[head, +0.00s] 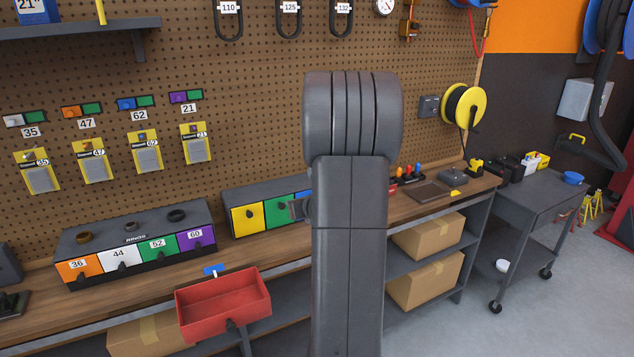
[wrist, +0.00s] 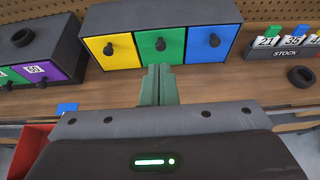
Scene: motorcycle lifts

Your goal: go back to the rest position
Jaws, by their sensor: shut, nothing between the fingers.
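My gripper (wrist: 158,72) shows in the wrist view with its two greenish fingers together and nothing between them. It points toward a dark cabinet (wrist: 160,17) with a yellow drawer (wrist: 112,50), a green drawer (wrist: 160,46) and a blue drawer (wrist: 209,46), all looking closed. The fingertips lie just below the green drawer's knob in the picture; I cannot tell the exact gap. In the head view my upright arm hides part of this cabinet (head: 262,193), and the fingers cannot be made out.
A wooden workbench (head: 425,203) runs along a pegboard wall. A second drawer cabinet (head: 130,230) stands to the left. A red tray (head: 222,308) is in front of the bench edge. A black ring (wrist: 301,76) lies right of the three-drawer cabinet. A grey cart (head: 540,200) stands at right.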

